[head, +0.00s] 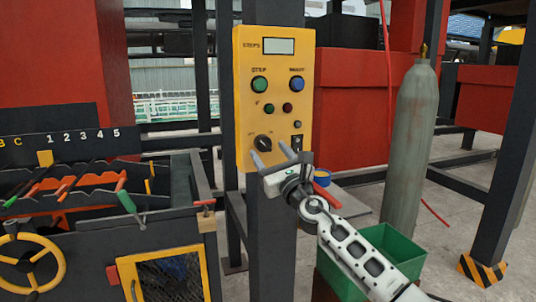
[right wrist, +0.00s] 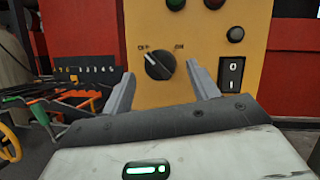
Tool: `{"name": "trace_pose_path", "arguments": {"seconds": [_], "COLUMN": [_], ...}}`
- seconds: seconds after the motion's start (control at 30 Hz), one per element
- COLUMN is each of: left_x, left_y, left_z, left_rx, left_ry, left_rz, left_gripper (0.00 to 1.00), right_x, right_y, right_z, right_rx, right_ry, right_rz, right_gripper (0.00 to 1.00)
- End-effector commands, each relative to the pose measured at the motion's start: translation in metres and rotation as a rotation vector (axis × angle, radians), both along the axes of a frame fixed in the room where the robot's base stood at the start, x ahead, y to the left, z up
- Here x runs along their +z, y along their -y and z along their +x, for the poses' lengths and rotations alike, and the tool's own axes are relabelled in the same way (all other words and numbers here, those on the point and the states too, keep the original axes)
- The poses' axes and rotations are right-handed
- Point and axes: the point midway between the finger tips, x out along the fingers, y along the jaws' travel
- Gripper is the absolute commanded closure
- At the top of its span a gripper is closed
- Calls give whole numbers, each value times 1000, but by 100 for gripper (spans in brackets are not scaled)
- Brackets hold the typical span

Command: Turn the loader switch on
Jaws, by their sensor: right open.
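A yellow control panel (head: 243,100) is fixed to a dark post. Low on it is a black rotary knob (head: 263,142) with a label on each side. In the right wrist view the knob (right wrist: 160,65) has its white mark tilted to the upper left, toward the left label; the right label seems to read ON. To its right is a black rocker switch (right wrist: 231,74) marked 1 and 0. My right gripper (head: 271,156) is open and empty just in front of the panel's lower part, its fingers on either side of the knob in the wrist view. My left gripper is out of view.
Above the knob are green (head: 260,85) and blue (head: 297,83) buttons and smaller ones. A machine with numbered levers and a yellow handwheel (head: 30,262) stands at the left. A grey gas cylinder (head: 413,140) and a green bin (head: 395,252) are at the right.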

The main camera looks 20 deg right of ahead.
Motion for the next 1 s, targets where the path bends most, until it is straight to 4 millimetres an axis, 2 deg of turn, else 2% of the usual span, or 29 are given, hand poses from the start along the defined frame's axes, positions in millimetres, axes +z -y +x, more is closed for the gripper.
{"name": "trace_pose_path", "arguments": {"seconds": [0.2,0.5,0.67,1.0], "left_x": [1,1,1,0], "left_y": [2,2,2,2], "left_z": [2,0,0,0], "left_rx": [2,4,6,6], "left_ry": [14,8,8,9], "left_rz": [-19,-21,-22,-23], "left_gripper": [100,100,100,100], "right_x": [5,7,7,6], "right_y": [-3,-3,-3,-4], "right_z": [16,17,17,17], "right_rx": [-1,0,0,1], "right_ry": [0,-1,-1,-2], "right_rz": [0,1,1,31], "right_gripper": [40,40,85,85]}}
